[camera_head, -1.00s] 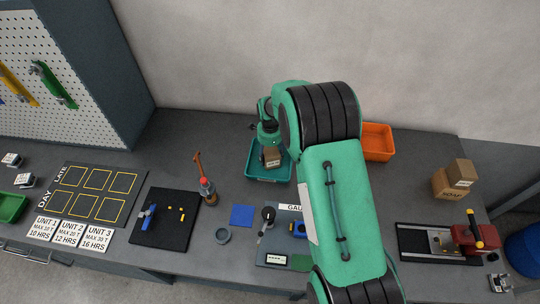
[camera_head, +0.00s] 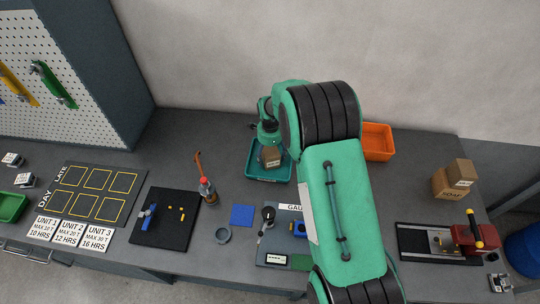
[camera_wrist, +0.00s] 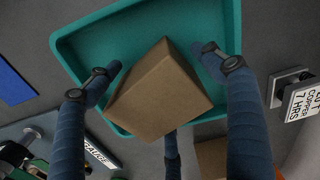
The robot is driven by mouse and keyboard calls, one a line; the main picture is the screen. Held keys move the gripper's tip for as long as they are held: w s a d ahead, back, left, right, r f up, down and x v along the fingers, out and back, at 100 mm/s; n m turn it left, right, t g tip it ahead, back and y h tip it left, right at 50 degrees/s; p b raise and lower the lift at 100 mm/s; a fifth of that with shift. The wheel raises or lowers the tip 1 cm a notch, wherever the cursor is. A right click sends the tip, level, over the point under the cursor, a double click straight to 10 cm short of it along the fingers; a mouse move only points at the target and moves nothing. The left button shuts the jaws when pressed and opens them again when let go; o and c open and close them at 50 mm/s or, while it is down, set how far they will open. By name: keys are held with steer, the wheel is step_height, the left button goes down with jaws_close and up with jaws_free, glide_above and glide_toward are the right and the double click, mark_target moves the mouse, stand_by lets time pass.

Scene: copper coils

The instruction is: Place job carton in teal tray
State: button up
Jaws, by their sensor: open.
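The teal tray (camera_head: 257,178) stands on the bench behind the blue square. The brown job carton (camera_head: 271,157) shows over the tray, just below my gripper. In the wrist view the plain carton (camera_wrist: 162,92) looks turned and tilted, and it covers part of the tray's near rim (camera_wrist: 62,45). I cannot tell whether it rests on the tray floor. My gripper (camera_wrist: 160,62) is open, with dark fingers on either side of the carton and a third below it in the picture. The fingertips look apart from the carton's sides. My arm hides part of the bench.
An orange tray (camera_head: 378,143) stands right of my arm. Stacked cartons (camera_head: 452,181) and a red vise (camera_head: 474,238) are further right.

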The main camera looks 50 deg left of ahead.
step_height(320, 180, up, 12)
steer(key=shift+f, duration=0.1)
stand_by(0.5)
stand_by(0.5)
stand_by(0.5)
